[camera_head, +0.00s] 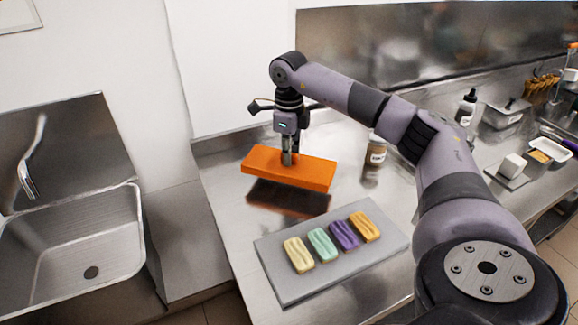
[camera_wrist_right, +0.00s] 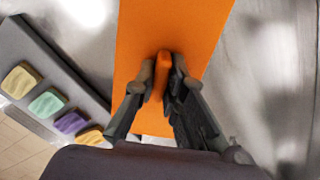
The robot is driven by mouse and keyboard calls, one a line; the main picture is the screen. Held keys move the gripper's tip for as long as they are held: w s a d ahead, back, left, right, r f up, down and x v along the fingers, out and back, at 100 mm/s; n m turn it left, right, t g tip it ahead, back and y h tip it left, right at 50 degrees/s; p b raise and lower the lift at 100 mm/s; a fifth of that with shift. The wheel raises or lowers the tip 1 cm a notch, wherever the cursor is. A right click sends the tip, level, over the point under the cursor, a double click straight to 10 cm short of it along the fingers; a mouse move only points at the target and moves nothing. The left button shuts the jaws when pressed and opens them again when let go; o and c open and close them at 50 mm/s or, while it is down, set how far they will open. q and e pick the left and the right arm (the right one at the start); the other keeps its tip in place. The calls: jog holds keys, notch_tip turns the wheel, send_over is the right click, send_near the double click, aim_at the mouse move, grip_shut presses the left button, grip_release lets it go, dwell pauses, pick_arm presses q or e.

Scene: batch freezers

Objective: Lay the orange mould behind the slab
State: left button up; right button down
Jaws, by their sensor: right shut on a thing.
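The orange mould (camera_head: 315,171) is a long flat block with a raised grip in its middle. It hangs level a little above the steel counter, behind the slab, with its dark reflection below it. My right gripper (camera_head: 287,158) points down and is shut on that grip; the right wrist view shows both fingers (camera_wrist_right: 163,80) on either side of it. The grey slab (camera_head: 290,287) lies on the counter nearer to me and bears yellow, green, purple and orange bars in a row. My left gripper is in neither view.
A jar (camera_head: 376,150) stands on the counter right of the mould. A dark bottle (camera_head: 466,106), metal containers and a small board with a white block (camera_head: 513,165) are farther right. A sink (camera_head: 75,245) is at the left. The wall rises behind the counter.

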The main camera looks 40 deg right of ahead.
aim_at(289, 168)
notch_tip(289, 168, down, 4)
jog(key=shift+f+p, duration=0.1)
jog(key=shift+p, duration=0.25)
jog(key=shift+f, duration=0.2)
jog(key=shift+f, duration=0.15)
jog(key=c, duration=1.7)
grip_release()
jog(key=shift+o, duration=0.2)
